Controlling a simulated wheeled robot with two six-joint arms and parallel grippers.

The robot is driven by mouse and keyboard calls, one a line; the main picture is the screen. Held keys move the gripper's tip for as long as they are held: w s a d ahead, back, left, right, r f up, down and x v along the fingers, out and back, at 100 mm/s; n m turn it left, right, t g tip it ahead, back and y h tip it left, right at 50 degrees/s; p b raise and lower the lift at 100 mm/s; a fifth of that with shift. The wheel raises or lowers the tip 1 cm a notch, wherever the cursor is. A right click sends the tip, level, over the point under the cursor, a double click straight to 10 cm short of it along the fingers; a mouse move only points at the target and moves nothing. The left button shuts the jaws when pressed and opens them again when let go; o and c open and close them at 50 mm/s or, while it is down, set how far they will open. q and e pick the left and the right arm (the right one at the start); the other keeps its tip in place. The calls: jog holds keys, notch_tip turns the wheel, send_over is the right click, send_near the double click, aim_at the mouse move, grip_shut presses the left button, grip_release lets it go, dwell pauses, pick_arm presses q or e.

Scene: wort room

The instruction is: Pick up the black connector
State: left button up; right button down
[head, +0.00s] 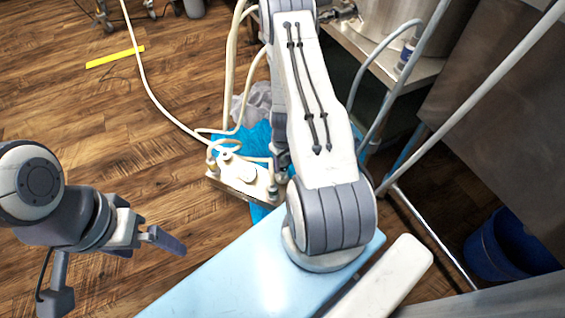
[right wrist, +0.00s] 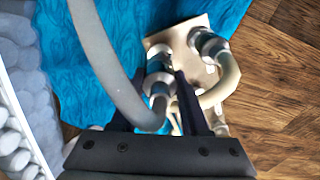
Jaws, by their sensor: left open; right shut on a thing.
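In the right wrist view, a dark grey and silver hose connector (right wrist: 158,84), which looks like the black connector, sits between the fingertips of my right gripper (right wrist: 158,92). The gripper is shut on it, and a grey hose bends down in front and hides part of the grip. The connector is at a pale plate (right wrist: 162,40); I cannot tell whether it is still attached. My left gripper (head: 148,242) is open and empty above the wood floor, at lower left.
A second fitting (right wrist: 206,45) with a cream hose is close to the right of the grip. Blue cloth (head: 259,138) lies under the block. A light blue surface (head: 235,275) is in front. A metal table (head: 390,70) and blue bucket (head: 510,245) stand to the right. Floor at left is mostly clear.

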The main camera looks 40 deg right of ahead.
pick_arm(q)
jog(key=shift+r+p, duration=0.6)
jog(key=shift+p, duration=0.25)
pick_arm(e)
jog(key=s+d+r, duration=0.6)
jog(key=s+d, duration=0.1)
jog(key=s, duration=0.2)
jog(key=shift+r, duration=0.3)
pick_arm(q)
jog(key=shift+r+p, duration=2.3)
jog(key=shift+p, duration=0.05)
pick_arm(e)
jog(key=shift+r, duration=2.2)
jog(key=shift+r, duration=0.1)
